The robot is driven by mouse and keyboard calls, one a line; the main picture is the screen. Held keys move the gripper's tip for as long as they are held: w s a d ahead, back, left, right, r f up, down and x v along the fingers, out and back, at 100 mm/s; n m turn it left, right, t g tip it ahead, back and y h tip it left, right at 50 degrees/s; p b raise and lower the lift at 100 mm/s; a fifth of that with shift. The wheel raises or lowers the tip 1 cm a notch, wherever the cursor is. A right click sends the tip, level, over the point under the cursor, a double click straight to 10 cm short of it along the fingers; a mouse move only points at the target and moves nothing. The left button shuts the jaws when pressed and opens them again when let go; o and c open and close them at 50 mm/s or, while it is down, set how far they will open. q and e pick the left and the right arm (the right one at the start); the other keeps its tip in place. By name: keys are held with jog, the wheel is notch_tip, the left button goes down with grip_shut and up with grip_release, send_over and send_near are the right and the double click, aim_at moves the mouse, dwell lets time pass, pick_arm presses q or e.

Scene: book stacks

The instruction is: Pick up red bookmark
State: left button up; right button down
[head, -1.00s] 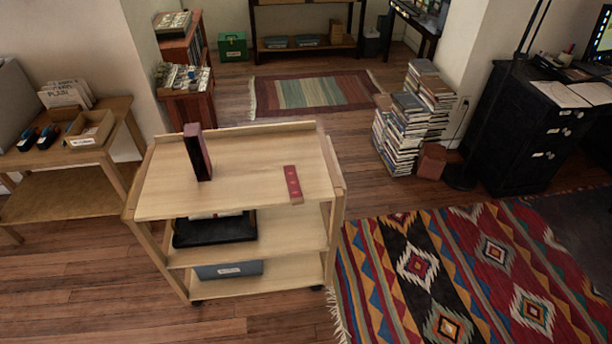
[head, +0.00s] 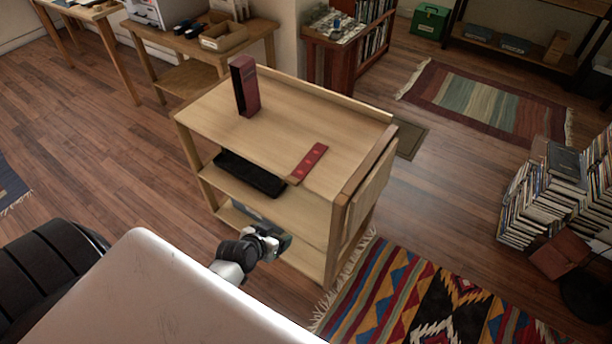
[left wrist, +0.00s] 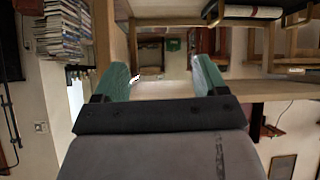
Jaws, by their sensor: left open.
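The red bookmark (head: 309,161) lies flat on the top of the wooden cart (head: 223,119), near its front right edge, with one end at the edge. My left gripper (head: 275,240) is in front of the cart, lower than the top and apart from the bookmark. In the left wrist view its two green fingers (left wrist: 163,78) stand wide apart with nothing between them. The bookmark does not show clearly in the left wrist view. My right gripper is not in view.
A dark red upright book or box (head: 246,88) stands on the cart top, left of the bookmark. A black tray (head: 250,174) sits on the middle shelf. A patterned rug (head: 430,300) lies right of the cart. Stacks of books (head: 550,190) stand far right.

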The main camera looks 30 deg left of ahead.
aim_at(294, 177)
pick_arm(q)
notch_tip(294, 177, up, 12)
jog(key=w+a+t+b, duration=0.2)
jog(key=w+a+t, duration=0.1)
jog(key=shift+m+t, duration=0.3)
jog(key=x, duration=1)
jog(key=shift+w+d+r+p, duration=0.1)
jog(key=shift+d+r+p, duration=0.1)
jog(key=shift+d+p, duration=0.2)
jog(key=shift+r, duration=0.1)
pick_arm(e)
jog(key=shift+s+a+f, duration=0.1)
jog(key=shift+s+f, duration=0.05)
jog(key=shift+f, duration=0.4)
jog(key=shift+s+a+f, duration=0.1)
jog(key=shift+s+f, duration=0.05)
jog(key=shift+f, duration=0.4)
pick_arm(q)
jog(key=c, duration=0.9)
jog(key=shift+c, duration=0.3)
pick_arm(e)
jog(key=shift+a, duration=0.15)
pick_arm(q)
jog(key=shift+r, duration=0.1)
